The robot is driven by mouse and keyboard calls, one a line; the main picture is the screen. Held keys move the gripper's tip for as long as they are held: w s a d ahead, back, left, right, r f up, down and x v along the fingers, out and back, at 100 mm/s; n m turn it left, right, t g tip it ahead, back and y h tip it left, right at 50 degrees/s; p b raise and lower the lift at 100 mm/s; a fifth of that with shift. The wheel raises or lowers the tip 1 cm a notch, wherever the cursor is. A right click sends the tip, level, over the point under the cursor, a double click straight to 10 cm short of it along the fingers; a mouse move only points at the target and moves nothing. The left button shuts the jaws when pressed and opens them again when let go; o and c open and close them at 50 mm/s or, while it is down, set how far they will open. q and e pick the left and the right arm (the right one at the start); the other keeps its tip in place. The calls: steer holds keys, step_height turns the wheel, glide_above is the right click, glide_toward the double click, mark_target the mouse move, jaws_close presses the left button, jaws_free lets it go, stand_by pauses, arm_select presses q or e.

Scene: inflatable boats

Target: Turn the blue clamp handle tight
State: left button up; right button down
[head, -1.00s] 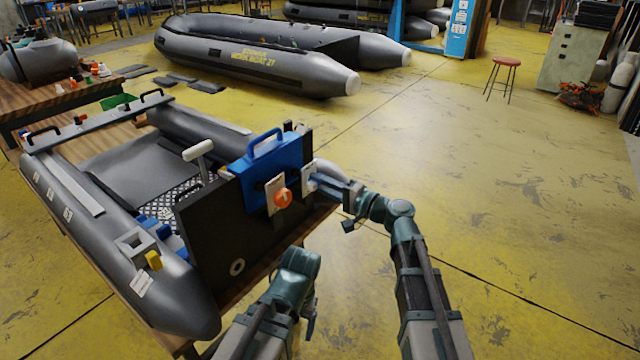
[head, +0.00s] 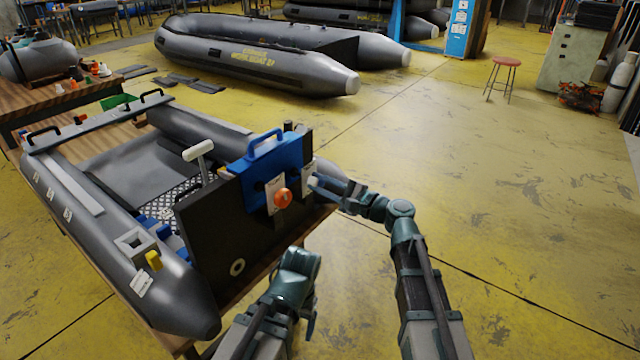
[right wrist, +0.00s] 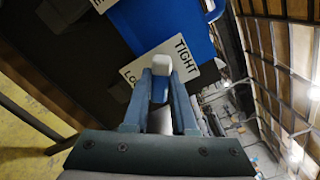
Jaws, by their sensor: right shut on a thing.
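The blue clamp (head: 275,160) sits on the dark transom board (head: 215,235) of the grey boat. An orange knob (head: 283,198) is on its near face. On its right side is a white plate (head: 307,180), which reads TIGHT and LO… in the right wrist view (right wrist: 185,70). My right gripper (head: 318,183) is at this plate. In the right wrist view its fingers (right wrist: 160,92) are shut on the blue clamp handle (right wrist: 159,88). A whitish end shows beyond the fingertips, between the two words. My left arm is folded low in the head view; its gripper does not show.
The grey boat (head: 95,250) rests on a wooden table. A white T-shaped handle (head: 198,150) stands behind the transom. A larger boat (head: 255,60) and a red stool (head: 503,65) are farther back. The yellow floor to the right is open.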

steer(key=m, duration=0.7)
stand_by(0.3)
steer(key=shift+c, duration=1.6)
jaws_free()
steer(key=v, duration=0.8)
